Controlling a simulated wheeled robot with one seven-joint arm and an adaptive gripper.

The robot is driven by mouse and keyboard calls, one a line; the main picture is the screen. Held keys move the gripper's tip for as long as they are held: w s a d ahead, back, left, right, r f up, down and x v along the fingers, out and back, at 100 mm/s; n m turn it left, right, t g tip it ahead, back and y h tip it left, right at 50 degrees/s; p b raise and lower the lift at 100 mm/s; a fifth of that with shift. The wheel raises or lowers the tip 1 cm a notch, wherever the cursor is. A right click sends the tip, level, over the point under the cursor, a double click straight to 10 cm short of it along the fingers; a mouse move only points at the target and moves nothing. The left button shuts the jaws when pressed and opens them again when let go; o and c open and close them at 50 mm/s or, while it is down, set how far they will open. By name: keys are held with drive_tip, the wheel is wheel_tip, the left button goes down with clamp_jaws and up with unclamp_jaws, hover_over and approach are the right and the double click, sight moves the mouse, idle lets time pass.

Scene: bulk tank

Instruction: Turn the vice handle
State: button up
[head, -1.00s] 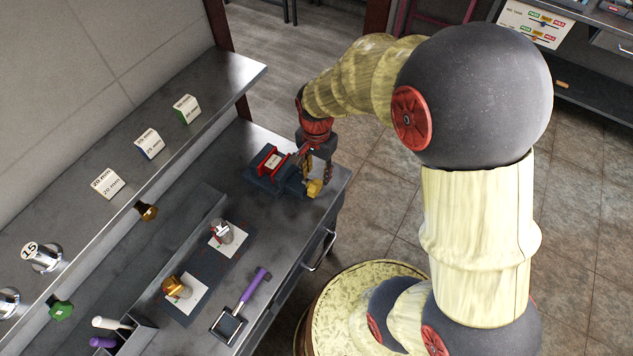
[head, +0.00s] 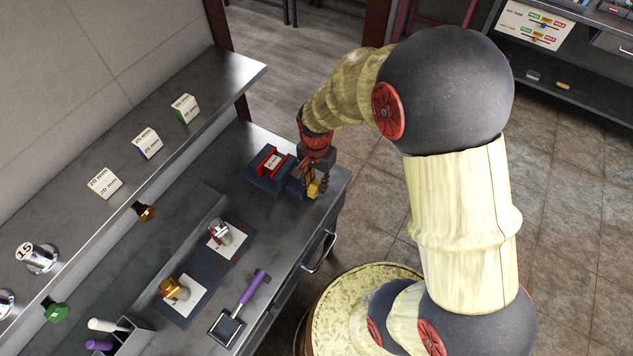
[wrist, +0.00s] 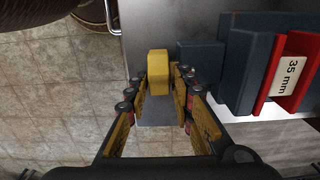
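The vice (head: 262,182) is dark blue-grey with red jaws and stands at the far end of the bench. Its red jaw and a "35 mm" label show at the right of the wrist view (wrist: 236,75). The yellow vice handle (wrist: 158,72) projects from the vice over the bench's edge. It also shows small in the head view (head: 314,189), partly covered by my gripper. My gripper (wrist: 161,80) is open, with one finger on each side of the yellow handle. Narrow gaps show between the handle and both fingers.
Along the bench lie a dark mat (head: 207,267) with two small weights on white cards, and a purple-handled tool (head: 250,290). A shelf (head: 215,90) with size blocks runs along the wall. Tiled floor (head: 570,220) is clear to the right.

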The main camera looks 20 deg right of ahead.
clamp_jaws()
drive_tip(key=shift+f+b, duration=0.1)
drive_tip(key=shift+b, duration=0.5)
drive_tip(key=t+h+b, duration=0.1)
drive_tip(key=b, duration=0.1)
drive_tip(key=t+h+b, duration=0.1)
drive_tip(key=b, duration=0.2)
drive_tip(key=shift+a+f+h+b, duration=0.15)
drive_tip(key=shift+a+h+b, duration=0.15)
drive_tip(key=t+h+b, duration=0.1)
drive_tip(key=b, duration=0.3)
drive_tip(key=h+b, duration=0.1)
drive_tip(key=b, duration=0.3)
drive_tip(key=shift+s+a+t, duration=0.2)
drive_tip(key=shift+s+t, duration=0.05)
drive_tip(key=shift+t, duration=0.15)
drive_tip(key=t+h+b, duration=0.1)
drive_tip(key=b, duration=0.2)
drive_tip(key=shift+s+a+h, duration=0.1)
drive_tip(key=shift+h, duration=0.3)
drive_tip(key=t+h+b, duration=0.1)
drive_tip(key=h+b, duration=0.1)
drive_tip(key=shift+s+a+t+h, duration=0.2)
drive_tip(key=shift+a+t+h, duration=0.1)
drive_tip(key=shift+t, duration=0.1)
drive_tip(key=shift+s+a+t+h, duration=0.1)
drive_tip(key=shift+s+t+h, duration=0.05)
drive_tip(key=shift+t+h, duration=1.4)
drive_tip(key=shift+h, duration=0.45)
